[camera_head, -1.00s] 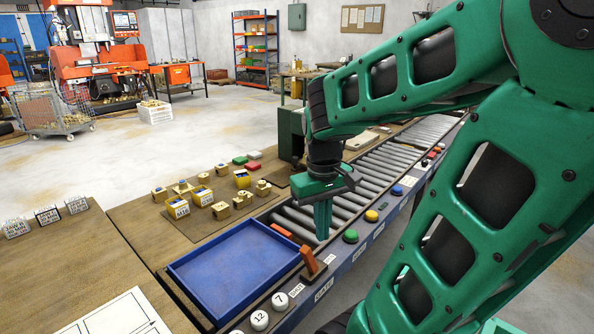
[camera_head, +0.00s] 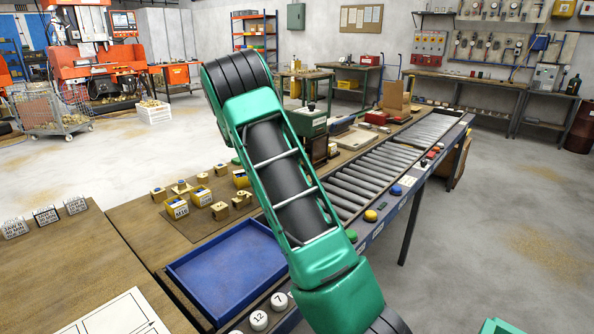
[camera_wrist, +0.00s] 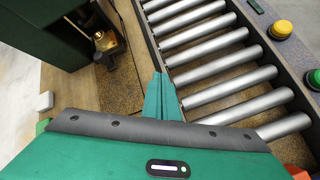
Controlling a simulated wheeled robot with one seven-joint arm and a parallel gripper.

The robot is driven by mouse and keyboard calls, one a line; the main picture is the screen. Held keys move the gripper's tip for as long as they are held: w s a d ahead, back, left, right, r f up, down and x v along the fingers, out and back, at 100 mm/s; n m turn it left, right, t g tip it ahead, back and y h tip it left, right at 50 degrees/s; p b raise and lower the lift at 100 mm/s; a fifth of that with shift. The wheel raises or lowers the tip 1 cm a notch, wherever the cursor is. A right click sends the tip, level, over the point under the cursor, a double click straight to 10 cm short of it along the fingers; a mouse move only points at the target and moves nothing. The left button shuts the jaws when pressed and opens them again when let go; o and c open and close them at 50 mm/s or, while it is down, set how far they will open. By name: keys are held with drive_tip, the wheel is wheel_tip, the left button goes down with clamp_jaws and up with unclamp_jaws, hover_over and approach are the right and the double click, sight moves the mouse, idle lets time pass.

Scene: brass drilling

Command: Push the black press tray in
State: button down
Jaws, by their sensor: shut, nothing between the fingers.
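My gripper (camera_wrist: 162,97) shows in the wrist view with its green fingers together and empty. It is over the strip of bench beside the roller conveyor. In the head view my arm hides it. The dark green press (camera_wrist: 45,32) stands at the upper left of the wrist view, to the left of the fingers and apart from them. Part of it also shows in the head view (camera_head: 309,122), behind my arm. A brass piece (camera_wrist: 106,42) is at the press's near side, by a dark part. I cannot clearly make out the black press tray.
The roller conveyor (camera_head: 362,172) runs along the bench, with coloured buttons such as the yellow one (camera_head: 370,215) on its edge. A blue tray (camera_head: 225,268) lies at its near end. Small brass parts and yellow boxes (camera_head: 176,207) stand on the bench left of my arm.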

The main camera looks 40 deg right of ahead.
drive_tip(key=w+d+f+n+h, duration=0.1)
drive_tip(key=w+n, duration=0.1)
drive_tip(key=w, duration=0.1)
drive_tip(key=w+f+n+h, duration=0.1)
drive_tip(key=w+f+n, duration=0.1)
drive_tip(key=w, duration=0.1)
drive_tip(key=w+d+f+n+h, duration=0.1)
drive_tip(key=w+n, duration=0.1)
drive_tip(key=w, duration=0.2)
drive_tip(key=shift+d+f+t, duration=0.3)
drive_tip(key=shift+f+t, duration=0.05)
drive_tip(key=shift+t, duration=0.05)
drive_tip(key=x, duration=1)
drive_tip(key=shift+d+f, duration=0.1)
drive_tip(key=shift+d, duration=0.05)
drive_tip(key=shift+w+d, duration=0.1)
drive_tip(key=shift+d, duration=1)
drive_tip(key=shift+w+d, duration=0.1)
drive_tip(key=shift+d, duration=0.55)
drive_tip(key=shift+n, duration=0.3)
